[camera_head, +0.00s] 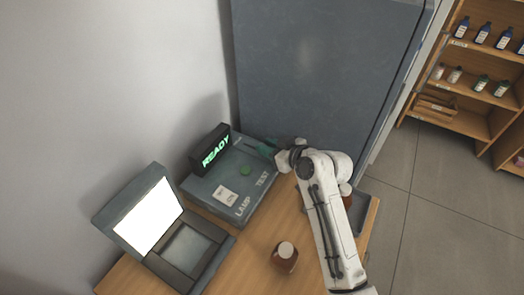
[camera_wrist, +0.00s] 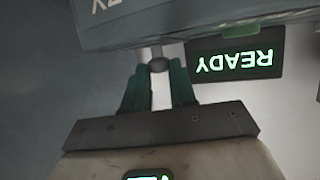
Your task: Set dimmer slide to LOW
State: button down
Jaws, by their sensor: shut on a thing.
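A grey control box (camera_head: 210,182) labelled LAMP TEST stands on the wooden table, with a green button and a pale switch plate on its top. In the head view my gripper (camera_head: 268,148) is at the far right end of this box, partly hidden by my wrist. In the wrist view the dark green fingers of my gripper (camera_wrist: 158,78) are shut on a small dark grey knob (camera_wrist: 158,65) beside the box's edge; it looks like the dimmer slide. Its markings are hidden, so I cannot read its setting.
A black display reading READY (camera_head: 213,150) stands behind the box. An open case with a bright white panel (camera_head: 148,215) is at left. A brown bottle (camera_head: 284,257) stands at the front. A large grey cabinet (camera_head: 310,70) rises behind; shelves with bottles (camera_head: 480,75) are at right.

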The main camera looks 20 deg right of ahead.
jog(key=shift+s+d, duration=0.55)
jog(key=shift+s, duration=0.15)
jog(key=c, duration=0.9)
grip_release()
jog(key=shift+s, duration=0.15)
jog(key=b+v, duration=0.1)
jog(key=v, duration=0.9)
jog(key=shift+s+d+b, duration=0.15)
jog(key=shift+s+b, duration=0.1)
jog(key=shift+b, duration=0.1)
jog(key=shift+r, duration=0.15)
